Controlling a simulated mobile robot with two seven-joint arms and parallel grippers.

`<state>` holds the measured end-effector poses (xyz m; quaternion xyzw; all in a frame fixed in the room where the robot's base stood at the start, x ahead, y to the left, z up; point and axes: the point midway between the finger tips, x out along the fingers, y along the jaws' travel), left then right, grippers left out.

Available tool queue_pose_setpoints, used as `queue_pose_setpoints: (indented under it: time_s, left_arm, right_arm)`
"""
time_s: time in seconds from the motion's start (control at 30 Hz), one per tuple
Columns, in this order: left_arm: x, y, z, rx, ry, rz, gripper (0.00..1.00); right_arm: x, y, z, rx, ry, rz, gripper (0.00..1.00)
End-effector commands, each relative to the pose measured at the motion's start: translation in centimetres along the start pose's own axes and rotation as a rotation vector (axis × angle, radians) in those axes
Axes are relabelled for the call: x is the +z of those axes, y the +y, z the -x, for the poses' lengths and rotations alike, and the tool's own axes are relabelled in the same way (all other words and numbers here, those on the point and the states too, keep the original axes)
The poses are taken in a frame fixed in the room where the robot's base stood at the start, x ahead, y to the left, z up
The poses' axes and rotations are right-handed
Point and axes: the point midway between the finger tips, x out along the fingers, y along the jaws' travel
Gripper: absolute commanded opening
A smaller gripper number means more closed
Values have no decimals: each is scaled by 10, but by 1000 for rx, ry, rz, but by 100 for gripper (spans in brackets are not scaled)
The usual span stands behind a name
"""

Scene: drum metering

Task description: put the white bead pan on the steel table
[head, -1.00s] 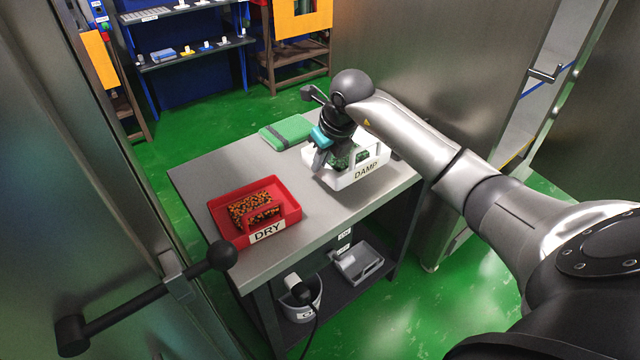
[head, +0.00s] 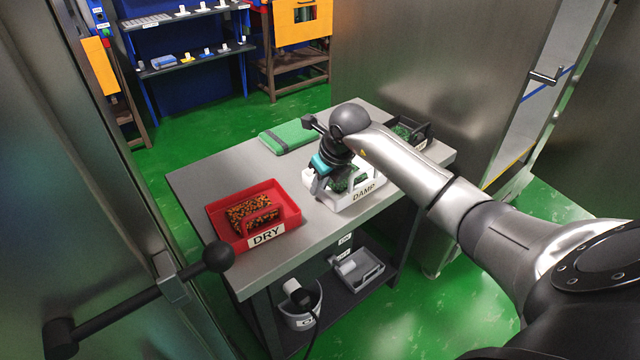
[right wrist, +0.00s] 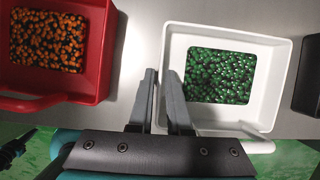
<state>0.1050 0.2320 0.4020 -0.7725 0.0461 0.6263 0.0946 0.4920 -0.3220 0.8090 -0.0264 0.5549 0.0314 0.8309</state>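The white bead pan (head: 337,204), labelled DAMP and holding green beads, stands near the middle of the steel table (head: 205,176), seemingly flat on its top. My right gripper (head: 322,182) points down at the pan's left wall. In the right wrist view its fingers (right wrist: 162,75) stand a little apart on either side of the white pan's left wall (right wrist: 163,100), with a narrow gap showing between them. The lower part of the pan is partly hidden behind the gripper there. My left gripper is in neither view.
A red pan (head: 219,226) labelled DRY, with orange and black beads, stands to the left. A dark pan (head: 425,143) stands at the back right, partly behind my arm. A green folded cloth (head: 287,137) lies behind. A lower shelf holds a grey tray (head: 358,270).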

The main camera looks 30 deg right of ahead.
Motion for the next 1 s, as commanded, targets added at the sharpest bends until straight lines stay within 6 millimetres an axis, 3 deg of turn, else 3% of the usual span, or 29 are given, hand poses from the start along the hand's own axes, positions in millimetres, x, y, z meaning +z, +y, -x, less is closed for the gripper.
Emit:
queue_pose_setpoints:
  time_s: [0.13,0.5,0.77,1.0]
  left_arm:
    - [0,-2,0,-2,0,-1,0]
    - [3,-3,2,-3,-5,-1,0]
    - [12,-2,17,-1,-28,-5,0]
    - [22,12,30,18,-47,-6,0]
  right_arm:
    - [0,0,0,0,0,0,34]
    - [2,0,4,-1,-1,1,35]
    - [3,-2,54,-5,-4,3,35]
    - [2,-1,101,-3,-1,2,35]
